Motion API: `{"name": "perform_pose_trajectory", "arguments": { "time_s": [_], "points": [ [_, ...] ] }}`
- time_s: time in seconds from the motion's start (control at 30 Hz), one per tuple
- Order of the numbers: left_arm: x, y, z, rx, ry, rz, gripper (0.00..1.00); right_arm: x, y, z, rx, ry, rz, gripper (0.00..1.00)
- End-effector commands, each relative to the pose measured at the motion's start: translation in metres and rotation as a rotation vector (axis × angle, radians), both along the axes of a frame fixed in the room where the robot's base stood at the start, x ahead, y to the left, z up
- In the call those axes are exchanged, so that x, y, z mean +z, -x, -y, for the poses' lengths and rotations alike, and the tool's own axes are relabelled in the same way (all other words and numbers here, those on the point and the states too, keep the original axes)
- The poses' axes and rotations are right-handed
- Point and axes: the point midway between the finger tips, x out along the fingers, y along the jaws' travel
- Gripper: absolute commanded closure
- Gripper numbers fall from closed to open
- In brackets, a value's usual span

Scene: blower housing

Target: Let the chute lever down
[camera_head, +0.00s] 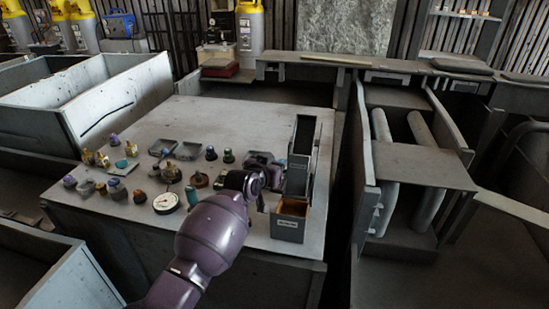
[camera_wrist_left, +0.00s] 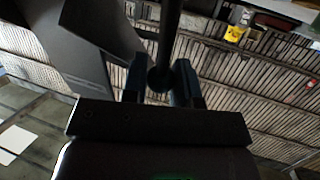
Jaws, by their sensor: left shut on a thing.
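The chute (camera_head: 304,145) is a tall, dark, open-topped box at the right edge of the work table, with a small wood-lined bin (camera_head: 290,216) at its foot. My purple left arm reaches in from the bottom toward the chute's left side. In the left wrist view my left gripper (camera_wrist_left: 160,84) is shut on the lever (camera_wrist_left: 169,35), a dark rod with a round knob between the fingers. A grey panel stands beside the rod at left. In the head view the lever and fingertips are hard to make out beside the chute. My right gripper is out of view.
The table (camera_head: 215,113) holds several small knobs and parts at left, and a round white gauge (camera_head: 166,203) near my arm. A large grey bin (camera_head: 92,100) stands at the back left. A grey cabinet with pipes (camera_head: 420,165) stands right of the table. The table's back is clear.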

Motion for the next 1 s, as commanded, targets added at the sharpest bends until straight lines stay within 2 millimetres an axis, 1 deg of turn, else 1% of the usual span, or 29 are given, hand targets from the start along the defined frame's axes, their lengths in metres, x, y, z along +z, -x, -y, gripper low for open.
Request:
{"name": "perform_pose_trajectory", "arguments": {
  "time_s": [0.03, 0.23, 0.4, 0.6, 1.0],
  "points": [
    [0.004, -0.003, 0.001, 0.000, -0.013, -0.031, 1.00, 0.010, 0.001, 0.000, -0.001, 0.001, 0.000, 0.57],
    [-0.004, -0.011, 0.004, -0.001, -0.055, -0.163, 1.00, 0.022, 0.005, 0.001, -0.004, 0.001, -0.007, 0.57],
    [-0.010, -0.016, 0.005, 0.000, -0.082, -0.251, 1.00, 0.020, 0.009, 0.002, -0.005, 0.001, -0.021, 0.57],
    [-0.015, -0.019, 0.006, -0.001, -0.103, -0.311, 1.00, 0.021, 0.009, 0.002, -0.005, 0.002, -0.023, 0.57],
    [-0.017, -0.020, 0.007, 0.000, -0.108, -0.333, 1.00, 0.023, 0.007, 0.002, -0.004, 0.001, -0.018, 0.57]
  ]
}}
